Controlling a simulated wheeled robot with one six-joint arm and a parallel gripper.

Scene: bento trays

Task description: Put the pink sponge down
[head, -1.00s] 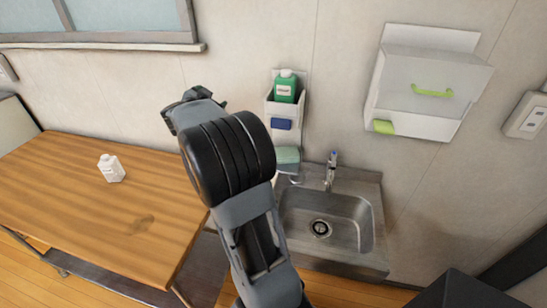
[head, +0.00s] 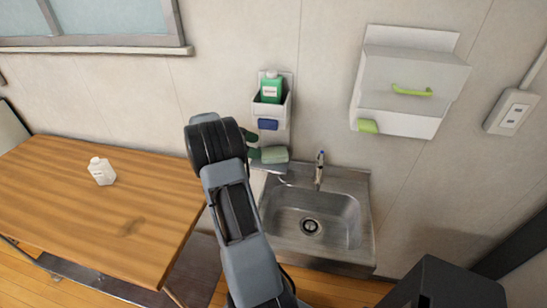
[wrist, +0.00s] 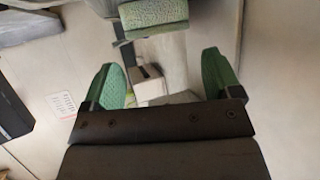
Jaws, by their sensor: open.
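I see no pink sponge in either view. A green sponge (head: 274,154) lies on a small ledge on the wall, left of the tap. It also shows at the top of the wrist view (wrist: 155,14). My gripper (head: 251,146) is partly hidden behind my own wrist in the head view; its green fingers show just left of the green sponge. In the wrist view the two fingers (wrist: 159,62) stand wide apart with nothing between them. The sponge is beyond the fingertips and apart from them.
A steel sink (head: 312,222) with a tap (head: 320,170) is right of my arm. A wall holder with a green bottle (head: 271,88) hangs above the ledge. A white cabinet (head: 408,85) is on the right.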

